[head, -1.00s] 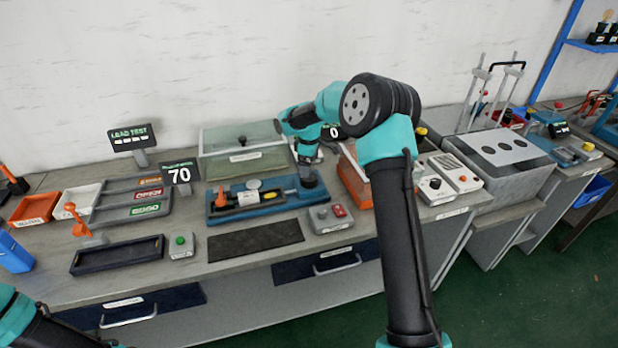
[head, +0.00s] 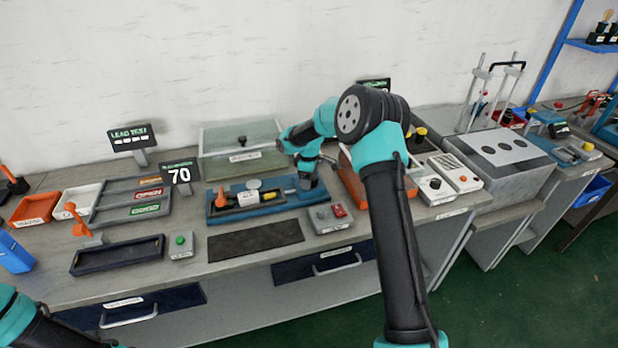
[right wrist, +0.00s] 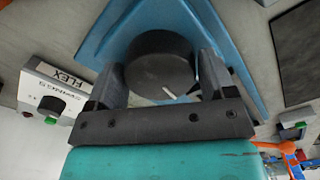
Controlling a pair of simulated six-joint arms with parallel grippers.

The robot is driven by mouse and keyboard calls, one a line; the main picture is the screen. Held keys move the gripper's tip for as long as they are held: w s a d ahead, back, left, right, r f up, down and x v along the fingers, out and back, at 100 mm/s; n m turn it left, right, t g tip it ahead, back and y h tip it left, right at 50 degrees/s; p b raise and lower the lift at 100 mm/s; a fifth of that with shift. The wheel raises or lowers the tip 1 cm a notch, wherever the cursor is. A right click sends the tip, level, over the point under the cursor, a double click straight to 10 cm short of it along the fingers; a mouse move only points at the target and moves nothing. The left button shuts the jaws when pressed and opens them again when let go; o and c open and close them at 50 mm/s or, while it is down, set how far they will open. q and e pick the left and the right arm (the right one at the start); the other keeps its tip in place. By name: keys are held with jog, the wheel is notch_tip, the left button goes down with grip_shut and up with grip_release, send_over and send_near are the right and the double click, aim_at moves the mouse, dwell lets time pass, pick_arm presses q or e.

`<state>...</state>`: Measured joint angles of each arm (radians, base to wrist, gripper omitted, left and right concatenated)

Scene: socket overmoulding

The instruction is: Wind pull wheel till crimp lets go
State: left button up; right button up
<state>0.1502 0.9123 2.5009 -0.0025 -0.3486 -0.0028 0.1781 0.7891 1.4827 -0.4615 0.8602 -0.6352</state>
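The pull wheel (right wrist: 160,66) is a dark round knob with a pale mark near its rim, on one end of the blue pull fixture (head: 268,209). My right gripper (right wrist: 160,75) points down at it. Its two fingers stand on either side of the wheel, close against it, and look shut on it. In the head view my right gripper (head: 308,185) covers most of the wheel. On the fixture lie a dark bar, a round white dial and an orange part; the crimp itself is too small to make out. My left gripper is out of view; only its arm shows at bottom left.
A display reading 70 (head: 181,174) stands behind the fixture. A box with red and grey buttons (head: 330,217) sits at its front right, a dark mat (head: 255,241) in front. A glass-sided case (head: 240,150) stands behind, an orange bin (head: 362,187) to the right.

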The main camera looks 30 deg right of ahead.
jog(key=c, duration=0.5)
jog(key=shift+m, duration=0.3)
jog(key=shift+m, duration=2.6)
jog(key=o, duration=0.9)
jog(key=shift+r, duration=0.1)
